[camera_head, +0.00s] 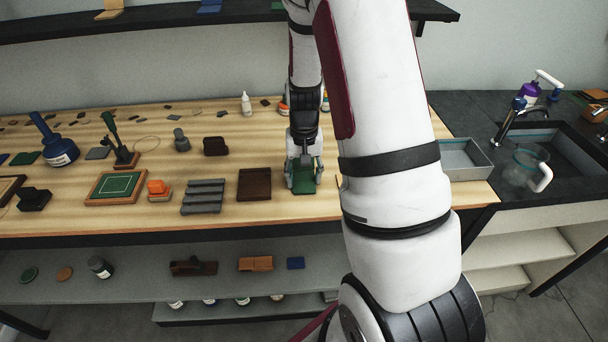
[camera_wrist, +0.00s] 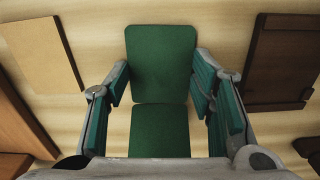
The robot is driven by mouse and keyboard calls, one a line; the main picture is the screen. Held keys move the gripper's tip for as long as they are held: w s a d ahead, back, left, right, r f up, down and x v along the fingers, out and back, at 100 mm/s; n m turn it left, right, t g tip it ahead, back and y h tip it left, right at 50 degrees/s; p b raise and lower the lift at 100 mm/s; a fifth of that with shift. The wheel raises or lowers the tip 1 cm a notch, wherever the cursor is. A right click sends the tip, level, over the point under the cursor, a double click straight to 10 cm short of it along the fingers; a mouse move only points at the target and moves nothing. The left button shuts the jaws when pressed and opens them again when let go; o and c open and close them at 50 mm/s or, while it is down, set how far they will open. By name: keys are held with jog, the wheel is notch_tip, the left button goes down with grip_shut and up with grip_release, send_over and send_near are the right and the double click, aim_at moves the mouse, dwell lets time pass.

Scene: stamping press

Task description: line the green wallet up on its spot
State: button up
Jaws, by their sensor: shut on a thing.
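The green wallet (camera_head: 303,187) is at my gripper (camera_head: 303,176), near the front edge of the wooden bench. In the wrist view the wallet (camera_wrist: 163,62) lies open as two green panels with a fold across it. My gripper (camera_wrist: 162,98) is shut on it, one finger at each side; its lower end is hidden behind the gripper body. A green pad with a white rectangle outline (camera_head: 117,184) lies in a wooden frame at the left of the bench. I cannot tell whether that outline is the wallet's spot.
A dark brown tray (camera_head: 255,184) lies just left of my gripper, with a grey stepped rack (camera_head: 203,195) and an orange-topped block (camera_head: 157,188) beyond. A grey tray (camera_head: 464,160) and a sink (camera_head: 570,150) are at right. In the wrist view a tan board (camera_wrist: 40,55) lies left.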

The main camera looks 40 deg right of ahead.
jog(key=shift+r+p, duration=1.1)
jog(key=shift+r, duration=1.3)
